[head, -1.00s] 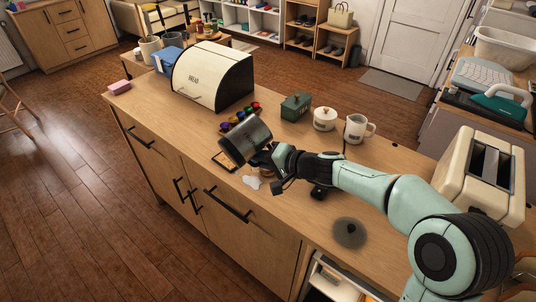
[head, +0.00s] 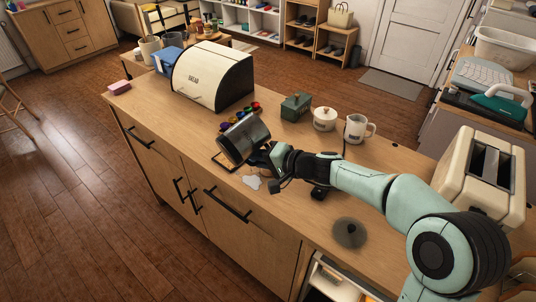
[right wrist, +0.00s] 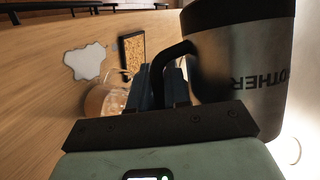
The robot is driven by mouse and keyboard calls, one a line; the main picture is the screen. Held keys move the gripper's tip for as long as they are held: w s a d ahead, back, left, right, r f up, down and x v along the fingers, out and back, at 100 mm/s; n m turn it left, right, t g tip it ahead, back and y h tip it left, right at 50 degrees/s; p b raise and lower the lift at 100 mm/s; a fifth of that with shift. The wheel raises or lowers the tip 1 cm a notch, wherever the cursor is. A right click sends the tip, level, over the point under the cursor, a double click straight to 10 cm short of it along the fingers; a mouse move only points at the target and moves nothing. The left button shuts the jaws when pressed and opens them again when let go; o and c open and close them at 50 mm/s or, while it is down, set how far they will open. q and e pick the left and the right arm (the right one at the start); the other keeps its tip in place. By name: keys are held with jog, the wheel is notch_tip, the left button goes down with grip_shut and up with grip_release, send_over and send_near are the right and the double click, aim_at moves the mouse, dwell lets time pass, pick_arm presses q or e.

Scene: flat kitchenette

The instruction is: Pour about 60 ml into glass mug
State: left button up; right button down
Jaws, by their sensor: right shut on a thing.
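My right gripper (right wrist: 170,85) is shut on the dark handle of a steel pitcher (head: 244,138) with dark lettering. The pitcher is tilted over the counter in the head view, and its steel body (right wrist: 240,60) fills the upper right of the right wrist view. A clear glass mug (right wrist: 104,100) stands on the counter beyond the fingers in the right wrist view, partly hidden by them. It looks brownish inside, but I cannot tell how full it is. In the head view the mug is mostly hidden by the gripper. No stream of liquid is visible. My left gripper is not in view.
A pale irregular patch (head: 252,183) lies on the counter near a dark-framed tray (right wrist: 132,55). Behind are coloured capsules (head: 240,113), a bread box (head: 212,75), a green box (head: 295,106), a white pot (head: 324,118) and a jug (head: 356,128). A toaster (head: 482,175) stands right.

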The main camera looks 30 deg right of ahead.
jog(key=shift+a+r, duration=0.1)
jog(key=shift+r, duration=0.05)
dwell(0.5)
jog(key=shift+a+m+y, duration=0.4)
dwell(0.6)
jog(key=n+h, duration=0.1)
jog(key=n, duration=0.1)
jog(key=d+r+n+h, duration=0.1)
jog(key=h, duration=0.1)
jog(key=shift+d+n, duration=0.15)
jog(key=shift+n, duration=0.25)
jog(key=shift+f, duration=0.1)
dwell(1.7)
